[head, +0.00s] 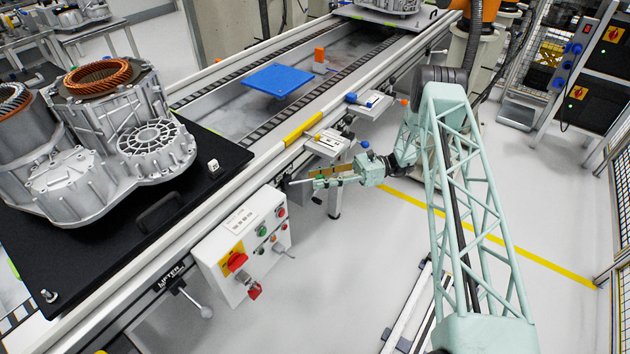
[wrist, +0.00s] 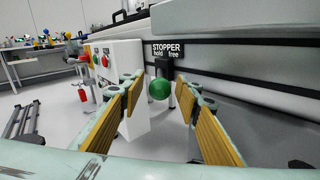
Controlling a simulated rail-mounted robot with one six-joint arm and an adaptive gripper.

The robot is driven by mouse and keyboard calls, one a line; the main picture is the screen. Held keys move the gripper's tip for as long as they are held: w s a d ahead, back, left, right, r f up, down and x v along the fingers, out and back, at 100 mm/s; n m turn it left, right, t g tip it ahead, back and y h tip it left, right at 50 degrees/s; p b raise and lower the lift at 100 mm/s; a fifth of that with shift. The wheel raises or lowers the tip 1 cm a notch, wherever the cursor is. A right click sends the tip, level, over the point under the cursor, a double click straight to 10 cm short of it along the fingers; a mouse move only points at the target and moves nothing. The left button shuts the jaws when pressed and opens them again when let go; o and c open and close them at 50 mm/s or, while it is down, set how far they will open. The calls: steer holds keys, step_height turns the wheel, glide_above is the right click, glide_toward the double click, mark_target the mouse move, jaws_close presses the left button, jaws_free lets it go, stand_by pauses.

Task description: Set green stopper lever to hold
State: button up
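The green stopper lever shows in the wrist view as a round green knob (wrist: 159,89) on a short dark stem. It hangs below a black label (wrist: 168,50) reading "STOPPER hold free", with hold on the left and free on the right. The knob appears under the middle to left part of the label. My gripper (wrist: 160,92) is open, its yellow-padded fingers on either side of the knob in the picture, with gaps on both sides. I cannot tell how deep the knob lies between them.
A white control box (head: 243,245) with a red switch and buttons hangs on the conveyor side, left of my gripper. The conveyor rail (head: 300,128) runs just behind. A stator housing (head: 110,120) stands on a black plate at left. The floor to the right is mostly clear.

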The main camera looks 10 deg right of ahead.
steer(key=shift+a, duration=0.75)
steer(key=shift+c, duration=0.2)
jaws_close()
